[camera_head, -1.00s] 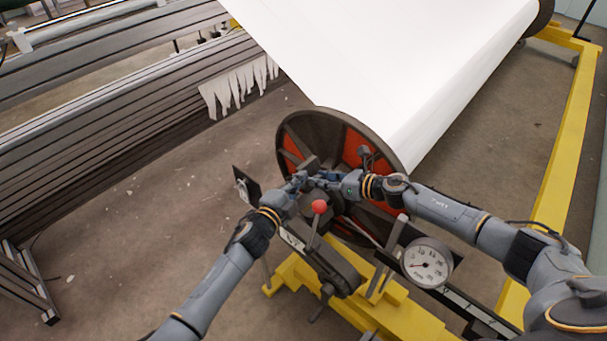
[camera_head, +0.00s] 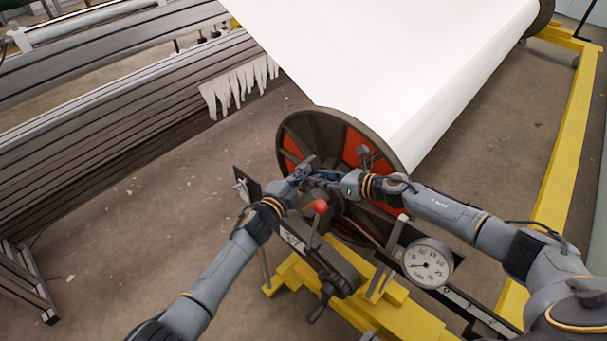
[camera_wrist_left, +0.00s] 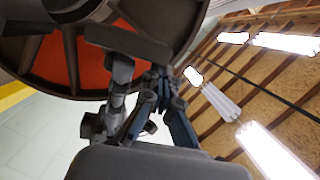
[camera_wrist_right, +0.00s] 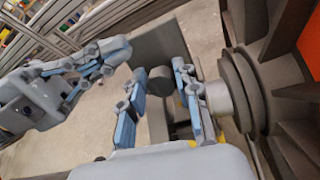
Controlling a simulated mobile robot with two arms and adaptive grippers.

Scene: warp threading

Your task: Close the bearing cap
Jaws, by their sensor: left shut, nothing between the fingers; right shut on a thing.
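The roll's end flange (camera_head: 300,127) is a dark disc with red panels, its hub and bearing in front of it. My left gripper (camera_head: 303,174) is shut and empty beside the hub. A dark bar (camera_wrist_left: 125,42), perhaps the bearing cap, lies across its fingertips in the left wrist view; contact is unclear. My right gripper (camera_head: 328,178) is at the bearing from the right. In the right wrist view its fingers stand on either side of a dark cylindrical piece (camera_wrist_right: 158,88), beside the grey shaft collar (camera_wrist_right: 219,97). Whether this piece belongs to the cap is unclear.
A red-knobbed lever (camera_head: 320,206) rises below the grippers. A dial gauge (camera_head: 427,263) stands at right on the yellow base (camera_head: 290,279). The white roll (camera_head: 390,60) extends behind the flange. Slatted metal beams (camera_head: 110,100) stand at left, with open floor between.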

